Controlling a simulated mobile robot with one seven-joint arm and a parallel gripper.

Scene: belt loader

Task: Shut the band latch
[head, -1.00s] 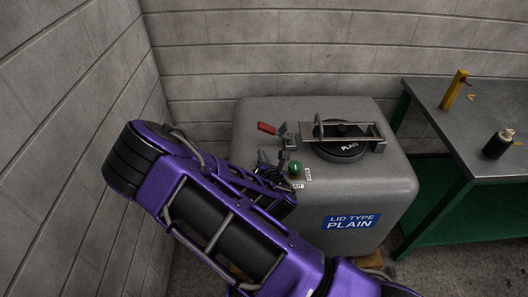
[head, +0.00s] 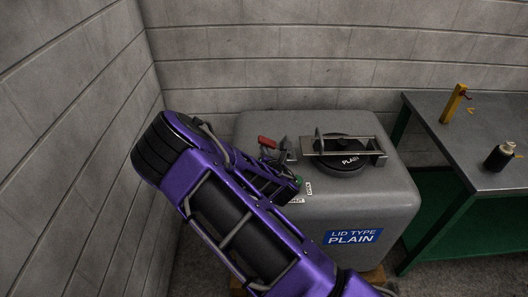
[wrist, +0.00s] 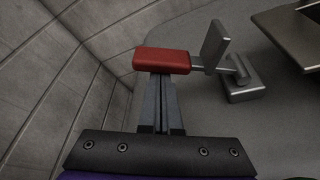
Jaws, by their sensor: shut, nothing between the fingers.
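The band latch has a red handle (head: 267,141) that sticks out to the left of the metal band (head: 340,147) over the black lid (head: 335,167) marked PLAIN. In the wrist view the red handle (wrist: 162,60) lies across the tips of my gripper (wrist: 160,78), joined by a grey arm to an upright plate (wrist: 214,45) and a pivot block (wrist: 242,85). My gripper is shut and empty, its fingertips right at the handle's near side; I cannot tell whether they touch it. In the head view my gripper (head: 268,157) is partly hidden by my arm.
The grey rounded tank (head: 395,200) bears the lid and a blue LID TYPE PLAIN label. A green knob (head: 298,181) is mostly covered by my arm. Block walls stand close on the left and behind. A bench (head: 430,110) stands at the right with a yellow post and a dark jar.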

